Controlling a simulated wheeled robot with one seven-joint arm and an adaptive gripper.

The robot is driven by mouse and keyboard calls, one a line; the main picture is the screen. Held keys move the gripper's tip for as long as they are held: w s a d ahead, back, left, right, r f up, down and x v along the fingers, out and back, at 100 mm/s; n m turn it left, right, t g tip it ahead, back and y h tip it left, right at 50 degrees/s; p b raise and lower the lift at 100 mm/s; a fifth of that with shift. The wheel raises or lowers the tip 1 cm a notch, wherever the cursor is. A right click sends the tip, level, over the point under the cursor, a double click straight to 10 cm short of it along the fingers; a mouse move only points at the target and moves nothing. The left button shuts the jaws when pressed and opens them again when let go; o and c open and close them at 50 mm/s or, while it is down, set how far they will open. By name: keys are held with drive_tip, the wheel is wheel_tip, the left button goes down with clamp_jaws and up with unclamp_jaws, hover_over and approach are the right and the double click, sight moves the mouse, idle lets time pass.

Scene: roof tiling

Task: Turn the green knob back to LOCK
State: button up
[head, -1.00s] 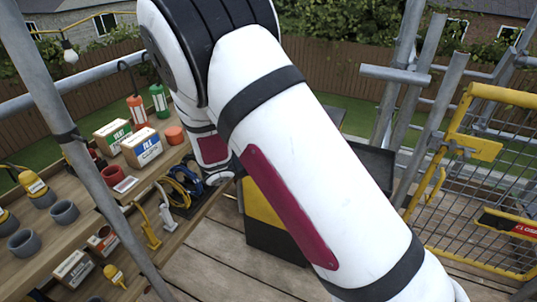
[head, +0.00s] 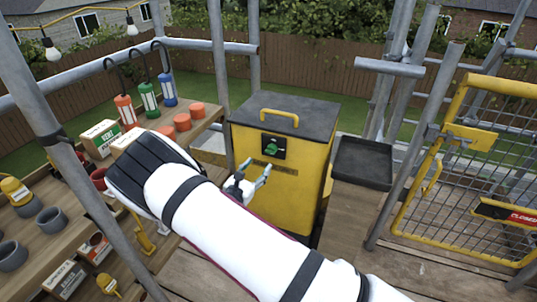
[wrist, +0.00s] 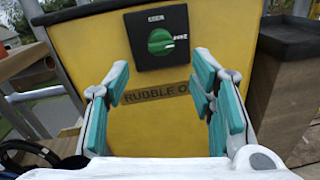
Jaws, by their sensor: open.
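The green knob (head: 272,148) sits on a black plate on the front of a yellow bin with a dark lid (head: 285,110). The wrist view shows the round knob (wrist: 160,41) face on. Its ridge runs roughly sideways toward a small white label at the plate's right. Another small label is above the knob; both are too small to read surely. My gripper (head: 255,184) is in front of the bin, below and short of the knob. Its teal-padded fingers (wrist: 160,80) are spread wide and empty, with the knob above and between them in the wrist view.
A "RUBBLE" sign (wrist: 155,92) is below the knob plate. A black tray (head: 362,163) on a wooden stand is right of the bin. A yellow mesh gate (head: 470,150) is farther right. Shelves with lanterns, boxes and pots (head: 100,140) line the left.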

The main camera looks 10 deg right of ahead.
sight(269, 153)
drive_tip(key=x, duration=0.9)
drive_tip(key=shift+b, duration=0.3)
drive_tip(key=c, duration=1.1)
